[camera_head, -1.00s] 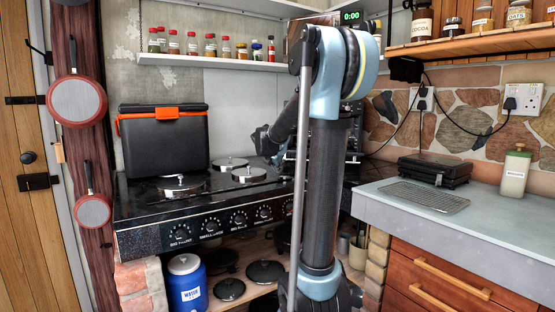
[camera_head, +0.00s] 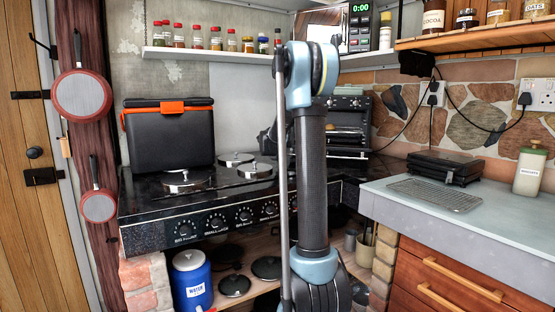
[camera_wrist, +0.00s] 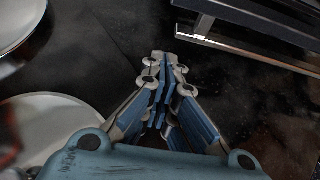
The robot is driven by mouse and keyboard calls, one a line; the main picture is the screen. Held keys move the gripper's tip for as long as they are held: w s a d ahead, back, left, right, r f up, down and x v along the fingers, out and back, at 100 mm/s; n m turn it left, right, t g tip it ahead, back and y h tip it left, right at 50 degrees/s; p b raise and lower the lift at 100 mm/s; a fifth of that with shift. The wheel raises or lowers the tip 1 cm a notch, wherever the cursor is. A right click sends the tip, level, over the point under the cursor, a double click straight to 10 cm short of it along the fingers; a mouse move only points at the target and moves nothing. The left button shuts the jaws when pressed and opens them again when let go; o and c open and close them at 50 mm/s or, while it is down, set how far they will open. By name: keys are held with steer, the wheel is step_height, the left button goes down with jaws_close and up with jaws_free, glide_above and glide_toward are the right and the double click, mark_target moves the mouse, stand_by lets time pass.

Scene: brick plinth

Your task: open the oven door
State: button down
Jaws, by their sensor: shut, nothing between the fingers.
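The small black oven (camera_head: 352,112) stands at the back right of the black cooktop, partly hidden behind my arm in the head view. Its front faces forward; I cannot tell whether the door is fully shut. In the wrist view a dark edge with a pale metal bar (camera_wrist: 245,50), probably the oven's front and handle, crosses the top right. My gripper (camera_wrist: 165,68) is shut and empty, its fingertips together over the dark cooktop, to the left of the bar and apart from it. In the head view the gripper is mostly hidden by my arm.
Round lidded hotplates (camera_head: 184,181) and a black box with an orange latch (camera_head: 168,138) sit on the cooktop (camera_head: 225,200) to the left. A spice shelf (camera_head: 215,55) runs above. A grey counter (camera_head: 465,212) with a black grill (camera_head: 452,168) stands right.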

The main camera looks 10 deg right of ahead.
steer(key=x, duration=0.2)
steer(key=shift+w+d+f, duration=0.15)
steer(key=shift+w, duration=0.1)
steer(key=shift+w+d, duration=0.15)
steer(key=shift+w, duration=0.15)
steer(key=shift+w+d+r, duration=0.1)
steer(key=shift+r, duration=0.8)
steer(key=shift+w+r, duration=0.15)
steer(key=shift+r, duration=0.75)
